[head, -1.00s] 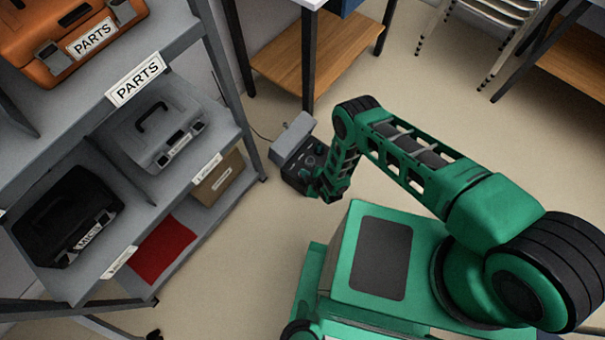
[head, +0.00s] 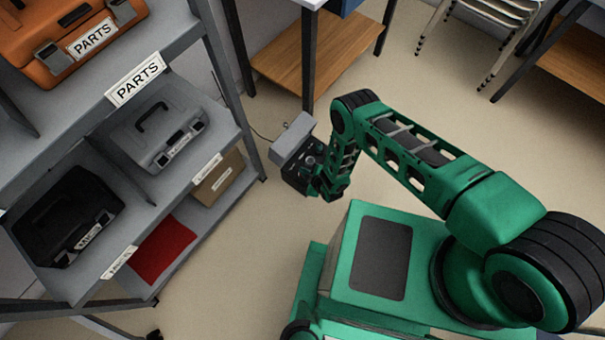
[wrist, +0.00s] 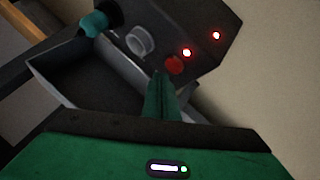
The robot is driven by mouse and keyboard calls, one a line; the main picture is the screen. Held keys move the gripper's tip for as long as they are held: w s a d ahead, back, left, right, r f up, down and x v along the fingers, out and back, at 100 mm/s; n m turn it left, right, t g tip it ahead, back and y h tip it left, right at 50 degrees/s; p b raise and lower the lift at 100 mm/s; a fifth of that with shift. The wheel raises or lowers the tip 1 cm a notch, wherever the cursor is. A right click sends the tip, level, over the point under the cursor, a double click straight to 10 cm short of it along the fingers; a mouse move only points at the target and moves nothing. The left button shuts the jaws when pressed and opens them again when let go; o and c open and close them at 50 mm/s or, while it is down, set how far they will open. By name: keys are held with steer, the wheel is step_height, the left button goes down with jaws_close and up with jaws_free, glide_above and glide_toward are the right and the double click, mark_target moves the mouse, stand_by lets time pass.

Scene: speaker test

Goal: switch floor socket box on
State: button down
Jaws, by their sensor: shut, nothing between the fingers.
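The floor socket box (head: 293,140) is beyond my base in the head view, with a grey part raised and a dark panel facing my gripper. In the wrist view its dark panel (wrist: 205,22) carries a round red button (wrist: 174,65), two lit red lights (wrist: 186,52), a grey round socket (wrist: 140,42) and a teal plug-like piece (wrist: 95,22). My gripper (wrist: 162,76) is shut and empty. Its tips appear just below the red button; I cannot tell if they touch it. In the head view my gripper (head: 320,186) is at the box's near right side.
Grey shelves (head: 190,32) on the left hold an orange case (head: 55,40), a grey case (head: 155,130), a black case (head: 65,215) and a carton (head: 218,180). A table with a wooden lower shelf (head: 320,65) stands behind the box.

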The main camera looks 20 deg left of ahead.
steer(key=shift+r, duration=2.65)
steer(key=shift+w, duration=0.1)
